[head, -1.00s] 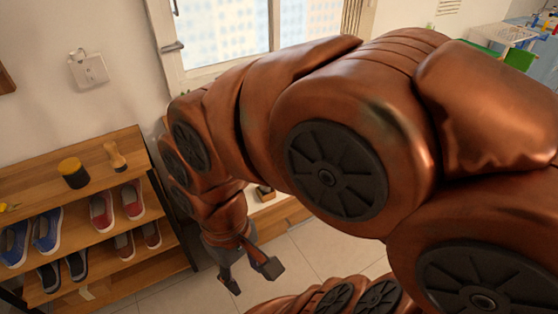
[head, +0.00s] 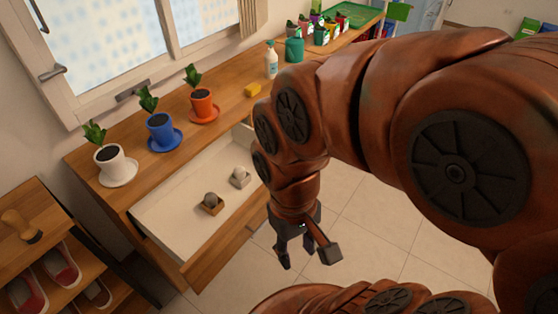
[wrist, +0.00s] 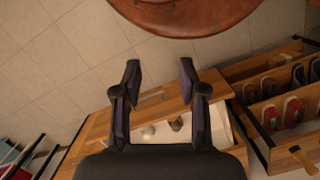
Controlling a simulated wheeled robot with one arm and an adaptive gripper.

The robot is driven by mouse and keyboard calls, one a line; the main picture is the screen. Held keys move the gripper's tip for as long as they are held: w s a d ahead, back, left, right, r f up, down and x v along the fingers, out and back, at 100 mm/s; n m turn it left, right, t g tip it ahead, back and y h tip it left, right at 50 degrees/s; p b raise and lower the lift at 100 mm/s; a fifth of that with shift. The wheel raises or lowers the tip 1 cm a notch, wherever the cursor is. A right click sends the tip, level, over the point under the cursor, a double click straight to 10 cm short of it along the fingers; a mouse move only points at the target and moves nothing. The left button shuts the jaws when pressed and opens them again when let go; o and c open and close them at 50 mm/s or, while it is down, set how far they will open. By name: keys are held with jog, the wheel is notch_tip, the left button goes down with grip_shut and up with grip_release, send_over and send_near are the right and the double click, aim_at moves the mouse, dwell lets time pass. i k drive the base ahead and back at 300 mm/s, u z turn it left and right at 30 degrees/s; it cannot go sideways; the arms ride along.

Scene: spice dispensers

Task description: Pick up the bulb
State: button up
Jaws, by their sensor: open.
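An open white-lined drawer (head: 165,222) holds two small roundish objects. One is a grey-brown rounded piece in a small wooden holder (head: 211,203); the other is a paler piece (head: 239,177) behind it to the right. Either may be the bulb; they are too small to tell. In the wrist view the darker one (wrist: 177,124) and the paler one (wrist: 148,131) show between my fingers, farther off. My gripper (head: 307,257) is open and empty, over the floor to the right of the drawer. Its spread fingers also show in the wrist view (wrist: 160,76).
White (head: 111,160), blue (head: 160,130) and orange (head: 202,106) plant pots stand on the wooden counter above the drawer. A yellow block (head: 252,90), a bottle (head: 271,60) and a teal container (head: 294,50) stand farther right. A shoe rack (head: 35,225) is at left. Open floor lies right.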

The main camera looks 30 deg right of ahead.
aim_at(239, 172)
jog(key=z, duration=0.2)
jog(key=k, duration=0.5)
jog(key=u, duration=0.3)
jog(key=i, duration=1)
jog(key=u, duration=0.7)
